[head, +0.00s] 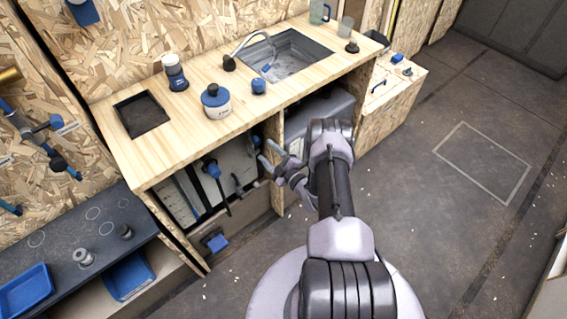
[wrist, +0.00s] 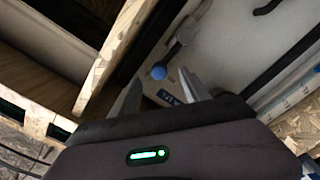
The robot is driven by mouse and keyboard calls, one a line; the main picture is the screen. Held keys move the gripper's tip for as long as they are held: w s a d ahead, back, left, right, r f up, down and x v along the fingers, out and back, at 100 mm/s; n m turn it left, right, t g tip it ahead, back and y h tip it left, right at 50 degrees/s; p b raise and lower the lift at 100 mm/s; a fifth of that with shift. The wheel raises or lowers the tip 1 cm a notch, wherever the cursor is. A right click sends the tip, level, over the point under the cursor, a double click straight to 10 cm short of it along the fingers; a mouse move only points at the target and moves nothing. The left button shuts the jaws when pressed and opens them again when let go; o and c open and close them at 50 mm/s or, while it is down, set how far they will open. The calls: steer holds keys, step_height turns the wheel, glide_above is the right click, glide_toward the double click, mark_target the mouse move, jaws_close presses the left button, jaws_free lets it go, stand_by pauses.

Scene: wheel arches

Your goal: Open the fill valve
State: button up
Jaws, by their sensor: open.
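The label is too small to read surely; this looks like the fill valve. My gripper (wrist: 160,88) is open and empty, with the knob showing between and beyond its fingertips, apparently apart from it. In the head view, my gripper (head: 268,156) is at the open front of the cabinet under the counter. A blue-handled fitting (head: 211,168) shows inside, left of my gripper; I cannot tell whether it is the same knob.
The wooden counter (head: 190,120) overhangs the cabinet, and an upright board (head: 274,135) divides it. A dark hose (wrist: 285,65) runs near the pale panel. A grey tank (head: 325,108) stands in the right bay. The floor (head: 420,200) at right is clear.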

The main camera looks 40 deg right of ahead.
steer(key=s+p, duration=0.2)
steer(key=s, duration=0.8)
steer(key=shift+s+d, duration=0.2)
steer(key=shift+s, duration=0.15)
